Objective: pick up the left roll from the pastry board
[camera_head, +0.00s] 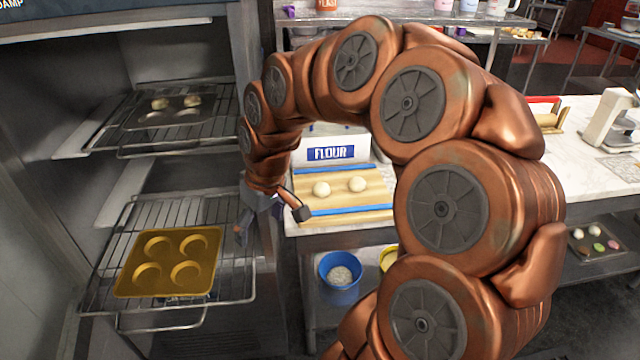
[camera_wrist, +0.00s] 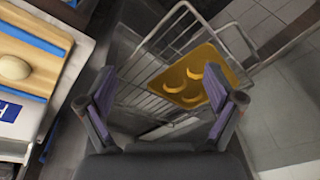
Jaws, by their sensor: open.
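The pastry board (camera_head: 376,204) is a wooden board with blue strips on the steel counter. Two pale round rolls lie on it, the left roll (camera_head: 321,189) and the right roll (camera_head: 357,184). My gripper (camera_head: 270,222) is open and empty, to the left of the board, between it and the rack. In the wrist view my gripper (camera_wrist: 165,108) points down past the counter edge. One roll (camera_wrist: 14,68) and part of the board (camera_wrist: 45,65) show at that view's left edge; the other roll is out of that view.
A yellow muffin pan (camera_head: 169,262) with several round cups sits on the lower wire rack (camera_head: 240,290) at left. A tray with two buns (camera_head: 176,101) is on the upper rack. A FLOUR box (camera_head: 332,152) stands behind the board. A blue bucket (camera_head: 340,292) is below the counter.

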